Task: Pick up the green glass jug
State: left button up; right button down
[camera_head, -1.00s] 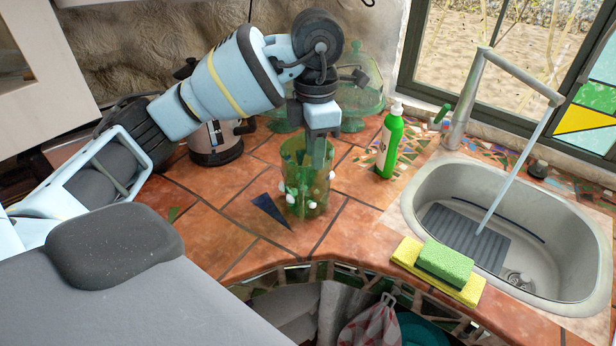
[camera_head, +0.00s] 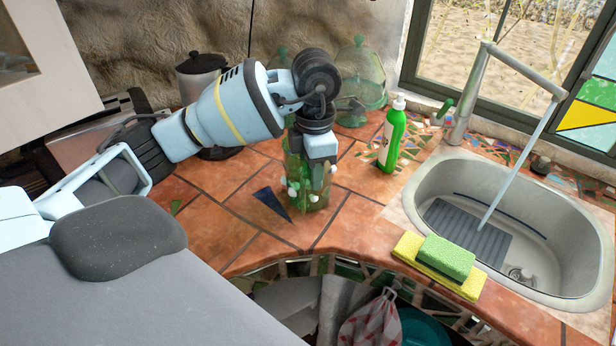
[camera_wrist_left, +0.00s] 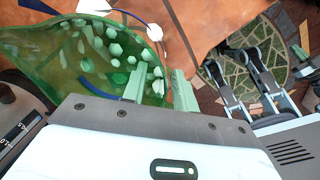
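The green glass jug (camera_head: 318,198) stands upright on the terracotta tile counter, with small white and green knobs on its side. My left gripper (camera_head: 309,170) points down at the jug from above; its fingers overlap the glass. In the left wrist view the jug (camera_wrist_left: 70,62) fills the left side. The pale green fingers (camera_wrist_left: 160,88) are apart there: one lies over the jug, the other beside its edge, with the glass edge between them. Contact with the glass cannot be told.
A green soap bottle (camera_head: 391,138) stands right of the jug. Glass domes (camera_head: 361,75) and a dark-lidded pot (camera_head: 203,78) stand behind. The sink (camera_head: 570,230) and sponges (camera_head: 445,260) are to the right. The counter's curved front edge is close before the jug.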

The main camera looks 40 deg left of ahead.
pick_arm(q)
jog(key=shift+f, duration=0.35)
jog(key=shift+c, duration=0.2)
grip_shut()
dwell(1.0)
